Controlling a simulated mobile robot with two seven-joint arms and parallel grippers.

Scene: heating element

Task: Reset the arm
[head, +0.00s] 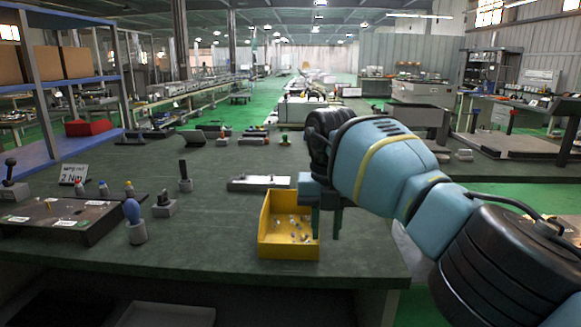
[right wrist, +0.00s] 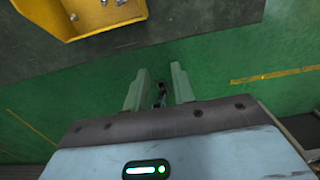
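My right arm comes in from the right of the head view. Its right gripper (head: 327,224) points down at the right side of the yellow bin (head: 287,252), near the table's front edge. In the right wrist view the two fingers of this gripper (right wrist: 159,88) stand apart with nothing held between them. Below them is green floor, with a small dark thing, too unclear to name, showing in the gap. The yellow bin (right wrist: 66,22) also shows at the top left there, with small metal parts in it. My left gripper is not in view.
The dark green table (head: 220,215) holds a pale flat fixture (head: 258,183) behind the bin. At left are a board (head: 60,220), a blue-topped tool (head: 134,220) in a holder and a small sign (head: 74,174). The table's middle left is mostly clear.

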